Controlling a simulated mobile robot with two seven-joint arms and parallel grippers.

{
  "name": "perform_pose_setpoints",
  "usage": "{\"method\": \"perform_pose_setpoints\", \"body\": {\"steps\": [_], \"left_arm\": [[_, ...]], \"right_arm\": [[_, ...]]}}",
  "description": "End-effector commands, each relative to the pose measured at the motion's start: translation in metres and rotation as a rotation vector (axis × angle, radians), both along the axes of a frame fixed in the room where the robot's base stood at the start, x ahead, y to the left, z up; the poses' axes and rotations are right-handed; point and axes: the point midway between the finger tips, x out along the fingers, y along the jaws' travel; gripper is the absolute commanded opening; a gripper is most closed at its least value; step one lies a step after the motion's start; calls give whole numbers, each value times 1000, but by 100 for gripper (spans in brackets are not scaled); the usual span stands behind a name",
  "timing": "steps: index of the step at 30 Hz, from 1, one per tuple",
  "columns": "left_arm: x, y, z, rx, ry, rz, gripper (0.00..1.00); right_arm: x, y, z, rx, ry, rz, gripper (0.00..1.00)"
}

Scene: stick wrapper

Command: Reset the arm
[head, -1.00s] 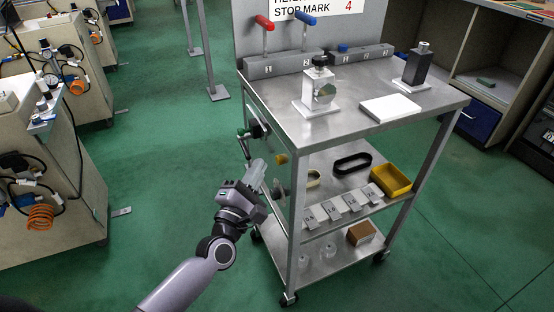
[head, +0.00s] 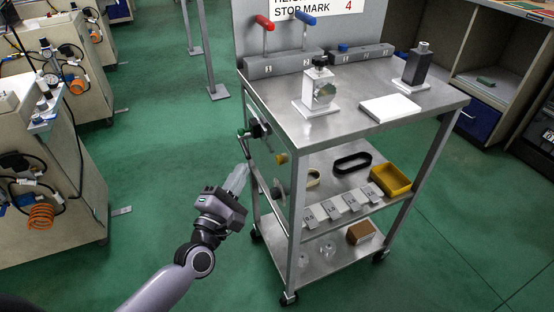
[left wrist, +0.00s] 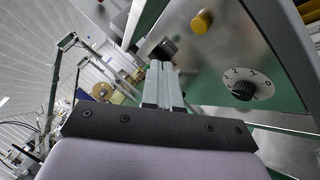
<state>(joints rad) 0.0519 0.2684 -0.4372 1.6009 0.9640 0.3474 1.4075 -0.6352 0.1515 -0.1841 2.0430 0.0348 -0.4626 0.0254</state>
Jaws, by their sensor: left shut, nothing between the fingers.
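My left gripper (head: 238,178) is shut and empty. In the head view it is in the air just left of the cart's left side, apart from it, pointing up and to the right. In the left wrist view its shut fingers (left wrist: 163,85) point toward a black knob (left wrist: 163,49) on the cart's side panel. A yellow button (left wrist: 202,22) and a numbered black dial (left wrist: 243,90) are to the right on that panel. My right gripper is not in view.
The metal cart (head: 345,110) carries a white fixture (head: 318,88), a white block (head: 391,108) and a dark post (head: 416,66) on top. A yellow bin (head: 391,180) is on its middle shelf. Workbenches (head: 50,175) stand at the left, with open green floor between.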

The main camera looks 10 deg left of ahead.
Motion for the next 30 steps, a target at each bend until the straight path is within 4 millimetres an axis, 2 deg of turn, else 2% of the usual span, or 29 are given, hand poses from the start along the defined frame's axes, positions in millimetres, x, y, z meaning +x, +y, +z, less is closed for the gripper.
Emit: {"method": "perform_pose_setpoints", "body": {"steps": [8, 11, 14, 20, 25, 30], "left_arm": [[-1, -1, -1, 13, 2, -1, 0], [-11, -6, -10, 106, 11, -8, 0], [-32, -16, -28, 320, 25, -23, 0], [-94, -27, -79, 964, 47, -97, 0], [-149, -17, -120, 1509, 56, -214, 0], [-203, 9, -151, 1987, 60, -390, 0]], "right_arm": [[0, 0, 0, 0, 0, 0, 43], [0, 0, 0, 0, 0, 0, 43], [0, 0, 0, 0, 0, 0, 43], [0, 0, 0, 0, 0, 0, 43], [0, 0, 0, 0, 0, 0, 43], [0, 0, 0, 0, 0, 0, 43]]}}
